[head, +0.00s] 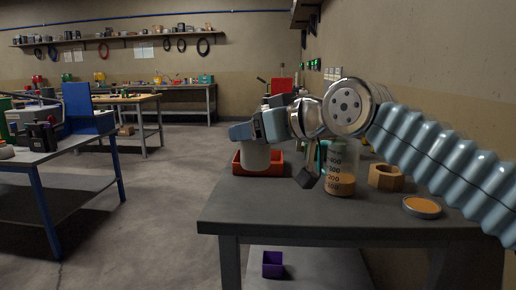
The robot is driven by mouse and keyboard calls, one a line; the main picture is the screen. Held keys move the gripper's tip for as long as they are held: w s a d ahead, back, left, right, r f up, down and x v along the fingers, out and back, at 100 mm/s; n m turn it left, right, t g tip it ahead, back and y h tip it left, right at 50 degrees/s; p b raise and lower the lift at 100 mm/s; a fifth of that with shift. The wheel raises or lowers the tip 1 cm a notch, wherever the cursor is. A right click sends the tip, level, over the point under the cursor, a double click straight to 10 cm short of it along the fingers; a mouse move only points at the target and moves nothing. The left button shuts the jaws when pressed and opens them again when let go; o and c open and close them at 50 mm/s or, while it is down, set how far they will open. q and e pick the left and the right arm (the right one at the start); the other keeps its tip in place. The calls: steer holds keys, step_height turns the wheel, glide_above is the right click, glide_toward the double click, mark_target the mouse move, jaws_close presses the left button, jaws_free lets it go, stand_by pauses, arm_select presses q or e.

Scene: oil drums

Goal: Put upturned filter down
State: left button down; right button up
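A pale, whitish cylinder (256,157), which looks like the filter, hangs in front of a red tray (238,168) on the grey table (290,208). Its lower end overlaps the tray's front wall and seems clear of the tabletop. My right gripper (258,130) comes in from the right and is at the cylinder's top, apparently shut on it. The gripper hides the cylinder's upper end, so I cannot tell which way up it is. My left gripper is not in view.
Right of the gripper stand a clear measuring jar (341,180) with brown contents, a brown hexagonal block (385,177) and a round orange-topped lid (422,207). A purple box (272,264) sits on the lower shelf. The table's front left is clear. A blue-legged bench (50,170) stands left.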

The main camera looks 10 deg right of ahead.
steer(key=w+d+f, duration=0.2)
steer(key=w+f, duration=0.1)
steer(key=w+d+f+b, duration=0.1)
steer(key=w+d+f, duration=0.1)
steer(key=w+f, duration=0.1)
steer(key=w+d+f+b, duration=0.1)
steer(key=w+d+f, duration=0.1)
steer(key=f, duration=0.3)
steer(key=shift+w+d+f, duration=0.1)
steer(key=shift+w+d, duration=0.25)
steer(key=shift+w, duration=0.25)
steer(key=shift+f, duration=0.3)
steer(key=shift+b, duration=0.3)
steer(key=shift+f, duration=0.15)
steer(key=o, duration=1.3)
